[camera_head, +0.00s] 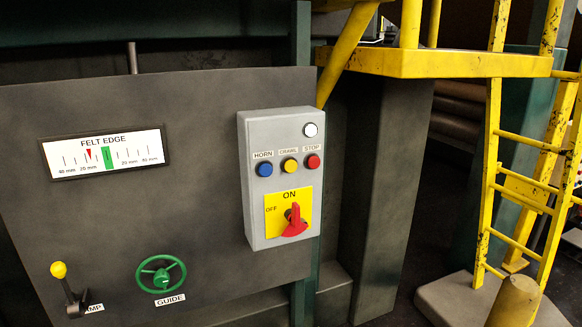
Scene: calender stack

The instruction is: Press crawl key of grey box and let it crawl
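A grey control box (257,205) is mounted at the right end of a dark panel. Its yellow CRAWL key (290,165) sits in the middle of a row, between a blue HORN button (264,169) on the left and a red STOP button (313,161) on the right. A round white lamp (311,130) is above STOP. Below the row, a red rotary switch (295,222) sits on a yellow plate marked ON and OFF; its exact setting is hard to tell. Neither of my grippers is in view.
The dark panel (200,110) carries a FELT EDGE gauge (104,152), a green GUIDE handwheel (161,274) and a yellow-knobbed lever (66,288). A yellow platform (450,64) and ladder (490,170) stand at right. The space before the box is clear.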

